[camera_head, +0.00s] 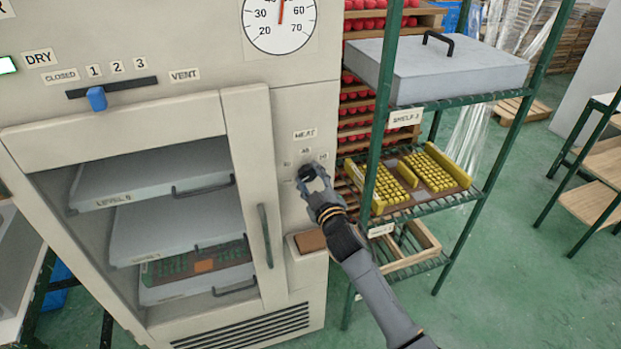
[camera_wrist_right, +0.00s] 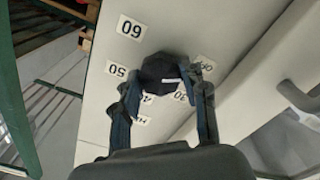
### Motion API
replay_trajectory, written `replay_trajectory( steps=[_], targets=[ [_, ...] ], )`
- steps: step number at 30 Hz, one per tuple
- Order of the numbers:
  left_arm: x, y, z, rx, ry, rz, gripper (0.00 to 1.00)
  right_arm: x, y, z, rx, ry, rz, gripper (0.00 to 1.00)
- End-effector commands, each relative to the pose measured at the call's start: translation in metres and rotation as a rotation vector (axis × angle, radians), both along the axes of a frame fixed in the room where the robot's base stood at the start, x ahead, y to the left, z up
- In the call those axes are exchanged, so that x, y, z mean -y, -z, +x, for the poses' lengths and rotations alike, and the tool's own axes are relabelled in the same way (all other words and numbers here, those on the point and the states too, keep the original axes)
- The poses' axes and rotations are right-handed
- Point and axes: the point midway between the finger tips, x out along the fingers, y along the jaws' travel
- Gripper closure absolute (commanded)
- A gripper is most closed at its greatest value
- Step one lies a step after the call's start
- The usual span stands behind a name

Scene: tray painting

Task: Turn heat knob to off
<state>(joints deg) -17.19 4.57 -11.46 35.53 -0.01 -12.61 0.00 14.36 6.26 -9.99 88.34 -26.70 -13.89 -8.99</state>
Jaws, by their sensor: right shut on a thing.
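The heat knob (camera_wrist_right: 158,68) is dark and round, on the white front panel of the cabinet. In the right wrist view it sits between the two fingers of my right gripper (camera_wrist_right: 159,84), which is shut on it. A small white mark shows on the knob; which label it points at I cannot tell. Number labels ring it, with the OFF label (camera_wrist_right: 205,65) at its right and the 60 label (camera_wrist_right: 131,27) at upper left. In the head view my right gripper (camera_head: 308,173) is at the panel below the heat label and hides most of the knob. My left gripper is not in view.
The white cabinet (camera_head: 150,130) holds several trays behind its front opening. A door handle (camera_head: 265,236) stands left of my right gripper. A green shelf rack (camera_head: 377,130) with yellow items stands close to the right of my arm. A dial (camera_head: 270,35) is above.

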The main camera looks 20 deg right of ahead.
Motion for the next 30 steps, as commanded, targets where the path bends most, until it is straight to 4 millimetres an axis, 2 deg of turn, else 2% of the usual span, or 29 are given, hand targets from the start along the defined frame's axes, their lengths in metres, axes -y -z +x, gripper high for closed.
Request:
replay_trajectory(
  steps=[18, 19, 22, 30],
  targets=[
    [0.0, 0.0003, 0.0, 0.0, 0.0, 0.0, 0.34, 0.0002, 0.0013, -0.0003, -0.001, 0.0, -0.045, 0.88],
    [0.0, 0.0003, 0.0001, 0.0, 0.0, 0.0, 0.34, 0.0002, 0.0013, -0.0003, -0.001, 0.0, -0.045, 0.53],
    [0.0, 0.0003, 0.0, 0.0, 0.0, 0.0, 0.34, 0.0003, 0.0011, -0.0002, -0.001, 0.001, -0.044, 0.34],
    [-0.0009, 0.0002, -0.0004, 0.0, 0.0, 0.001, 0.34, 0.0002, 0.0004, -0.0002, 0.001, 0.001, -0.042, 0.34]
  ],
)
